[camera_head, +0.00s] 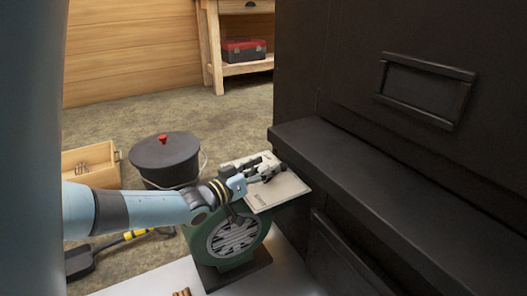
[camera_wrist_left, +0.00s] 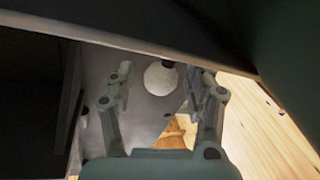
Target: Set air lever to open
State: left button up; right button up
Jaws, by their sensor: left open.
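A light grey label plate (camera_head: 286,190) with small unreadable lettering sits above the green round blower housing (camera_head: 232,262), beside the black evaporator body (camera_head: 400,195). My left gripper (camera_head: 272,172) is over this plate, with its fingers pointing right toward the black body. In the left wrist view the gripper (camera_wrist_left: 167,75) is open, with nothing held between its fingers. A pale round disc (camera_wrist_left: 158,79) and a small dark knob-like end (camera_wrist_left: 168,65) show between and beyond the fingertips, against a grey surface. I cannot tell for certain which part is the air lever; the gripper partly covers the plate. My right gripper is not in view.
A black ledge (camera_head: 365,180) runs along the evaporator, close to the gripper's right. A lidded black pot (camera_head: 165,160) with a red knob stands behind my arm. A wooden box (camera_head: 92,160) and a black-and-yellow shovel (camera_head: 100,254) lie left. Open floor (camera_head: 225,120) lies behind.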

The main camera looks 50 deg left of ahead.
pick_arm(q)
jog(key=s, duration=1.2)
jog(key=shift+d, duration=0.1)
